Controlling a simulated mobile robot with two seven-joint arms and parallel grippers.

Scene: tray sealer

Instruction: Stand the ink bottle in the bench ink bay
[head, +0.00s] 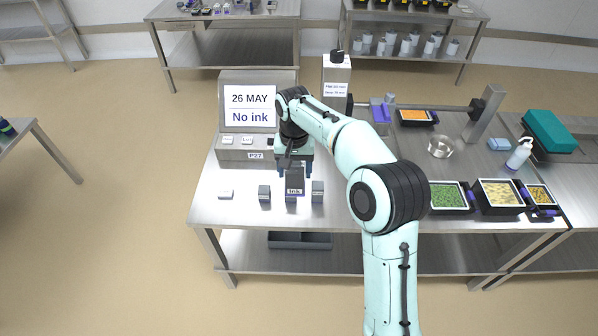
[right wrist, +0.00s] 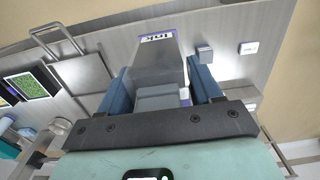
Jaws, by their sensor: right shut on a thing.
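The ink bottle (head: 295,182) is a dark grey block with a white label reading "Ink". My right gripper (head: 295,171) is shut on it and holds it upright over the front of the steel bench, before the printer. In the right wrist view the bottle (right wrist: 158,62) sits between the two blue fingers. The bottle partly covers the middle one. I cannot tell which part is the ink bay. My left gripper is out of view.
The printer screen (head: 249,108) reads "26 MAY" and "No ink". A small white tag (head: 226,194) lies at the left of the bench (head: 212,212). Food trays (head: 449,197) fill the right side, beyond my arm.

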